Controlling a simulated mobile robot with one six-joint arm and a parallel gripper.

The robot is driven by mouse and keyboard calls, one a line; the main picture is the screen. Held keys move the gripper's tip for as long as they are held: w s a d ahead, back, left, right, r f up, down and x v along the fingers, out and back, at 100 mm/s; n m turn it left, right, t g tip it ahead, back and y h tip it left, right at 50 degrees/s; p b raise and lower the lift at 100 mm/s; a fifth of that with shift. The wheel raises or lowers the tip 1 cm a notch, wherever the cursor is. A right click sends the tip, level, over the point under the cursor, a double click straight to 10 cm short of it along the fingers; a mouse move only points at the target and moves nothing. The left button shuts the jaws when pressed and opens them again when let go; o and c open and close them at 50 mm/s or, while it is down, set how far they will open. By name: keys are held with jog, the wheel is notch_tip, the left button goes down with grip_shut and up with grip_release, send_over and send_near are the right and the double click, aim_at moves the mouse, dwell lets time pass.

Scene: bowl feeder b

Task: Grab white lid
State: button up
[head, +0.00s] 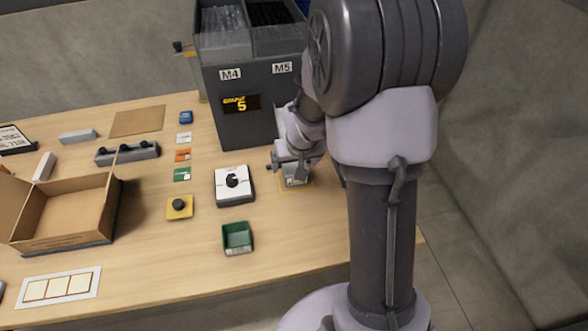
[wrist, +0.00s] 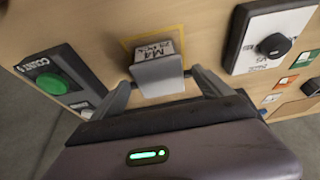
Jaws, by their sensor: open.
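My gripper (head: 292,164) reaches down beside the dark feeder. In the wrist view my gripper (wrist: 160,88) is open, with one finger on each side of a pale grey block-like piece (wrist: 160,78). The fingers appear apart from the piece, but contact is hard to tell. In the head view a small pale container (head: 296,181) stands in a yellow square under my gripper, partly hidden. I cannot make out a clear white lid in either view.
The feeder (head: 238,128) stands close behind my gripper. A white-topped knob box (head: 234,191), a green bin (head: 237,238) and a yellow button box (head: 179,208) lie to the left. An open cardboard box (head: 60,242) is farther left. The table's front right is clear.

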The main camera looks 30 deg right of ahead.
jog(key=shift+s+r, duration=0.1)
jog(key=shift+r, duration=0.1)
jog(key=shift+c, duration=1.3)
jog(key=c, duration=1.2)
